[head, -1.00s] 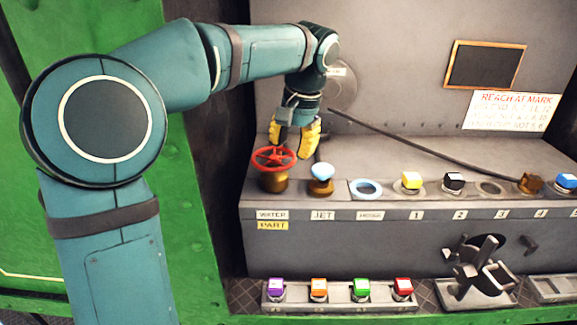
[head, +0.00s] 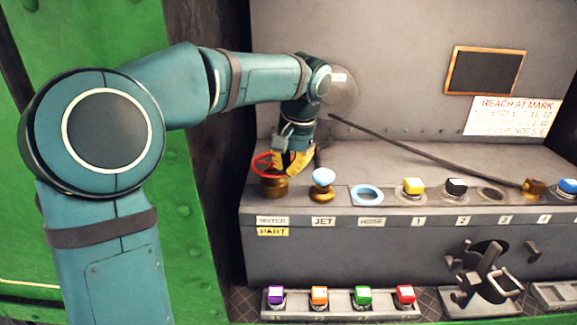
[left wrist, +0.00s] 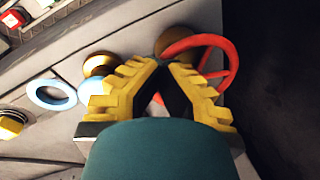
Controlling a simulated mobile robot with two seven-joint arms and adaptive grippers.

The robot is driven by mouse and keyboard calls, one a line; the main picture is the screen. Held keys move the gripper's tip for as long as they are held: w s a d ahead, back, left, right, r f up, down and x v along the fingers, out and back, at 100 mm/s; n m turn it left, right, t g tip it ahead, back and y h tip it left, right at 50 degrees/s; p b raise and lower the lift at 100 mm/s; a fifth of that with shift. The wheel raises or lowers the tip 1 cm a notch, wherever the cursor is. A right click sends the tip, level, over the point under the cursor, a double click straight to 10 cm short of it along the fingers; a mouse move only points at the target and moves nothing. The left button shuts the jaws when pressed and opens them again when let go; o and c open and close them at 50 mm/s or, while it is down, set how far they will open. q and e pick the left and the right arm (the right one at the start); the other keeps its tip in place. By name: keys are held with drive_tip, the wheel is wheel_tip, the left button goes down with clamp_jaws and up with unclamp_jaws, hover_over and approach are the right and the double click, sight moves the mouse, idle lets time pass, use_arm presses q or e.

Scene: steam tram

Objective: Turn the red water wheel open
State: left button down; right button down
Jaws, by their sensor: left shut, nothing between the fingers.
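The red water wheel (head: 262,166) sits on a brass base at the left end of the grey bench, above the WATER label (head: 272,221). It also shows in the left wrist view (left wrist: 233,62), just beyond the fingers and to their right. My left gripper (head: 292,168), with yellow fingers, points down at the wheel's right side and hides part of it. In the left wrist view its fingertips (left wrist: 163,68) are together, with nothing seen between them, close to the rim. Whether they touch the rim I cannot tell. My right gripper is out of view.
A light-blue knob (head: 323,177) on brass stands close right of the wheel, above the JET label. A blue ring (head: 366,194) and a yellow button (head: 413,186) follow along the bench. A dark rod (head: 430,150) leans across behind them. A button strip (head: 340,308) lies below.

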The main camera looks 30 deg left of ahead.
sight(292, 158)
use_arm(q)
drive_tip(key=shift+s+d+f, duration=0.1)
drive_tip(key=shift+f, duration=0.15)
drive_tip(key=shift+w+d+n+g+p, duration=0.1)
drive_tip(key=shift+w+n+g+p, duration=0.25)
drive_tip(key=shift+n+p, duration=0.7)
drive_tip(key=w+n+p, duration=0.1)
drive_tip(key=n+p, duration=0.3)
drive_tip(key=w+n+g+p, duration=0.1)
drive_tip(key=n+p, duration=0.1)
drive_tip(key=n, duration=0.1)
drive_tip(key=shift+w+a+r+h, duration=0.1)
drive_tip(key=shift+w+a+h, duration=0.2)
drive_tip(key=shift+w, duration=0.05)
drive_tip(key=shift+w+a+n+g+p, duration=0.15)
drive_tip(key=shift+w+a+n+p, duration=0.1)
drive_tip(key=shift+n+p, duration=0.4)
drive_tip(key=shift+w+a+n+g+p, duration=0.1)
drive_tip(key=shift+w+n+p, duration=0.1)
drive_tip(key=shift+n+p, duration=0.35)
drive_tip(key=shift+w+a+n+h+p, duration=0.25)
drive_tip(key=shift+n+p, duration=0.3)
drive_tip(key=shift+n, duration=0.35)
drive_tip(key=shift+w+a+n+h+p, duration=0.15)
drive_tip(key=shift+a+n+h+p, duration=0.25)
drive_tip(key=shift+n, duration=0.45)
drive_tip(key=c, duration=1.1)
unclamp_jaws()
drive_tip(key=shift+w, duration=0.2)
drive_tip(key=shift+o, duration=0.2)
